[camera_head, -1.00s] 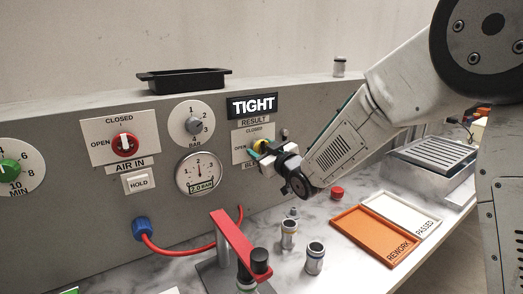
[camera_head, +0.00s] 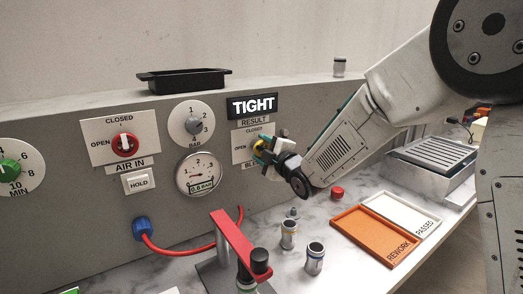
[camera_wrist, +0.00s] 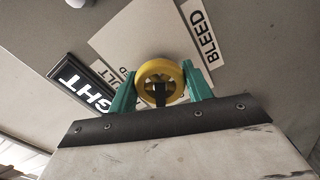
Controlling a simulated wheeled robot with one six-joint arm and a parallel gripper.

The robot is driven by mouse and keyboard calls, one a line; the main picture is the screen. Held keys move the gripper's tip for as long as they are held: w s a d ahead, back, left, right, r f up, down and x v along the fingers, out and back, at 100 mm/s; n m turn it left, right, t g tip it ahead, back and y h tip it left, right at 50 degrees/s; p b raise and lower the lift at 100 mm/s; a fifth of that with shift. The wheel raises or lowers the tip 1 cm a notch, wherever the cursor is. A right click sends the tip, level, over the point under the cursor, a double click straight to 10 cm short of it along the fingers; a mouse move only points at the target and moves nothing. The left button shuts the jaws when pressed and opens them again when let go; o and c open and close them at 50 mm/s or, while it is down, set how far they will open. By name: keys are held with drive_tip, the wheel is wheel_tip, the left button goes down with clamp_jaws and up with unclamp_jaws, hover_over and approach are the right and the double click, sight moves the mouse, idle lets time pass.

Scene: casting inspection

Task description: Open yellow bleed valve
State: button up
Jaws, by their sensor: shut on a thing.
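The yellow bleed valve (camera_head: 257,145) is a round knob on the grey panel, under the RESULT label and partly hidden by my gripper in the head view. In the wrist view the yellow knob (camera_wrist: 160,83) sits between my two green fingers, with a dark bar across it. My gripper (camera_wrist: 162,92) is shut on the knob. In the head view my gripper (camera_head: 262,151) is at the panel, beside the OPEN mark. The pressure gauge (camera_head: 201,174) reads about 0.6 BAR. The result display (camera_head: 252,105) shows TIGHT.
The red air-in valve (camera_head: 125,145) and HOLD button (camera_head: 139,183) are left on the panel. A red clamp arm (camera_head: 232,240) stands in front, with metal cylinders (camera_head: 289,234) nearby. The orange REWORK tray (camera_head: 368,238) and white PASSED tray (camera_head: 402,214) lie at right.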

drive_tip(key=n, duration=0.6)
drive_tip(key=shift+s+a+f, duration=0.1)
drive_tip(key=shift+f, duration=0.05)
idle(0.3)
drive_tip(key=o, duration=1)
drive_tip(key=v, duration=0.8)
